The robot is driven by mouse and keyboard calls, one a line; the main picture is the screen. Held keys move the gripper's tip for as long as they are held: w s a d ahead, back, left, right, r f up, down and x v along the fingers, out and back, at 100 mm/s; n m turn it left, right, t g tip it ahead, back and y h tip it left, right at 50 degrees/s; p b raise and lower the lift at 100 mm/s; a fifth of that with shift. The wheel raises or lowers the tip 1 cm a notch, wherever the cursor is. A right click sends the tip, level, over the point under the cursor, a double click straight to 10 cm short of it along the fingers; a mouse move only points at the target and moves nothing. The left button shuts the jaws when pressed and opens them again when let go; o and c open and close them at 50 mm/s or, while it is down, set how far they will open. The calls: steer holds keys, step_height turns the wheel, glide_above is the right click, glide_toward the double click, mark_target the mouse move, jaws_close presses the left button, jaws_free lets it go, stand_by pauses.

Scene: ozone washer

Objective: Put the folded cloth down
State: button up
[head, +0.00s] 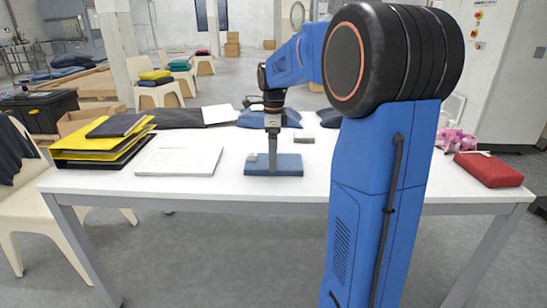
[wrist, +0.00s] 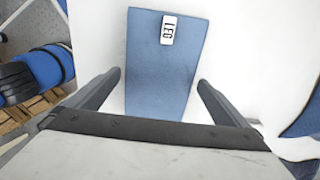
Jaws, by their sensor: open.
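The folded cloth (head: 287,168) is flat and blue and lies on the white table (head: 225,187) near its front edge. In the wrist view the cloth (wrist: 163,60) shows a small white tag (wrist: 168,30) with dark lettering. My gripper (head: 272,152) points down over the cloth. In the wrist view my gripper (wrist: 157,82) is open, with one finger on each side of the cloth and a gap of white table showing beside each. The cloth's near end is hidden behind the gripper body.
A red block-like item (head: 488,169) and a pink bundle (head: 455,141) are at the right. More blue cloths (head: 258,119) lie behind. Clear table surrounds the cloth's front.

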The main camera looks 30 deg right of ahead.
step_height(320, 180, up, 10)
steer(key=s+a+f+n+t, duration=0.1)
steer(key=s+a+f+n, duration=0.1)
steer(key=s+a+n, duration=0.5)
steer(key=s+a+f+n+t, duration=0.1)
steer(key=s+a+n, duration=0.2)
steer(key=s+n, duration=0.35)
steer(key=s+a+f+n+t, duration=0.1)
steer(key=s+a+f+n, duration=0.1)
steer(key=s+f+n, duration=0.3)
steer(key=s+a+f+n+t, duration=0.1)
steer(key=s+a+f+n, duration=0.2)
steer(key=s+f+n, duration=0.3)
steer(key=s+f, duration=0.1)
steer(key=s, duration=0.4)
steer(key=shift+s+a+t, duration=0.35)
steer(key=shift+s+t, duration=0.05)
steer(key=shift+r, duration=0.1)
